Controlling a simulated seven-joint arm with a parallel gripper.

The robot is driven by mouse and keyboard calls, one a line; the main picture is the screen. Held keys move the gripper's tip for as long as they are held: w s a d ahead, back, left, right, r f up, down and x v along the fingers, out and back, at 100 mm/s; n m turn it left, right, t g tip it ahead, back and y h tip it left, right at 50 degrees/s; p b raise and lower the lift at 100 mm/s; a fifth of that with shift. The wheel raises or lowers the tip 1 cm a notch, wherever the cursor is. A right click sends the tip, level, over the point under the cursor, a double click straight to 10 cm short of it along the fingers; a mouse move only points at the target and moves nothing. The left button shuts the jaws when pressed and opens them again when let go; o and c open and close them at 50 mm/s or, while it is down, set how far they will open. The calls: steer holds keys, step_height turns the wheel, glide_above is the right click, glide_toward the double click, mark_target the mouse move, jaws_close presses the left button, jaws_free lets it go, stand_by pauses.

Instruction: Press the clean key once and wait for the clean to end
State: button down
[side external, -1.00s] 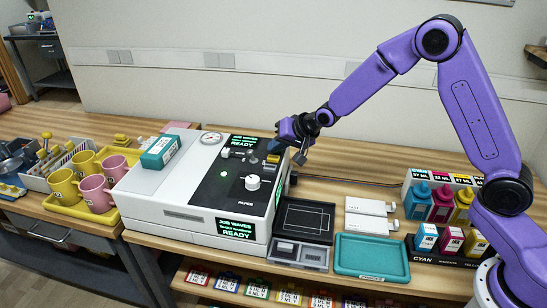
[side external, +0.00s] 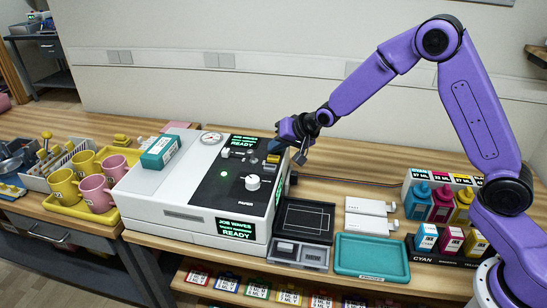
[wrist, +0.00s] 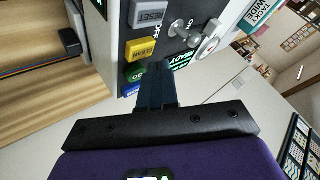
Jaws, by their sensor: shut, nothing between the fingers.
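The white machine (side external: 150,195) stands on the bench with a black top panel. Its displays (side external: 237,228) read JOB WAVES and READY. My gripper (side external: 300,158) is shut and empty at the machine's right end. In the wrist view its fingertips (wrist: 157,70) lie beside the green and yellow keys; I cannot tell whether they touch.
A metal knob (wrist: 180,28) sticks out near the keys. A white dial (side external: 252,182) and a gauge (side external: 210,138) sit on the machine. Mugs (side external: 95,190) stand at left. A black tray (side external: 303,220), a teal tray (side external: 371,256) and ink bottles (side external: 440,203) are at right.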

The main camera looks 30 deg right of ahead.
mark_target(277, 158)
stand_by(0.4)
steer(key=shift+f, duration=0.4)
steer(key=shift+f, duration=0.5)
stand_by(0.9)
steer(key=shift+r, duration=0.95)
steer(key=shift+r, duration=2.5)
